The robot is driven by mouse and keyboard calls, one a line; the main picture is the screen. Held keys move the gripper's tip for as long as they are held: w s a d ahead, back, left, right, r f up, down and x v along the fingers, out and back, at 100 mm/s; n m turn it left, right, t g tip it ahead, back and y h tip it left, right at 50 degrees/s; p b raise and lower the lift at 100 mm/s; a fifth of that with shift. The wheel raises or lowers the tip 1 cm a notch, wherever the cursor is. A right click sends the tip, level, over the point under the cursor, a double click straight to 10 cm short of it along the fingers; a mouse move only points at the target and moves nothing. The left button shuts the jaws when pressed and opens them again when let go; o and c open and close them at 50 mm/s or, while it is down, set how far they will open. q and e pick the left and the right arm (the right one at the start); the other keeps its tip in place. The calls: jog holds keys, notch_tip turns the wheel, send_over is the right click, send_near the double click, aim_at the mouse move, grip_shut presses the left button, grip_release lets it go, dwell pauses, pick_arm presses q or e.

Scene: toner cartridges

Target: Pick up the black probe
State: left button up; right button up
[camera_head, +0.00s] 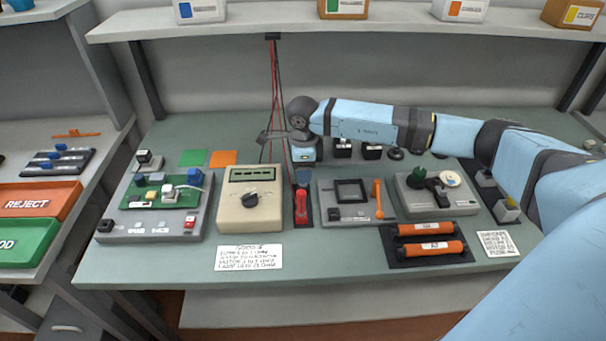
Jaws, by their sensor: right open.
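My right gripper (264,137) is open at the back of the bench, reaching in from the right with its fingers toward the left. Red and black leads (274,95) hang from the shelf and pass behind or beside it. A red probe (301,205) lies on a dark narrow holder beside the beige meter (249,200). I cannot clearly make out the black probe; a dark lead runs down near my fingers, and I cannot tell whether they touch it. My left gripper is not in view.
A green circuit board (160,194) sits in a grey fixture at left. A grey fixture with an orange lever (377,199) and orange cartridges (430,249) are at right. Red and green bins (30,203) stand far left. The upper shelf (260,22) overhangs the back.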

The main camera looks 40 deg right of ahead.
jog(key=shift+f, duration=0.15)
grip_shut()
notch_tip(320, 180, up, 20)
jog(key=shift+b, duration=0.3)
dwell(0.4)
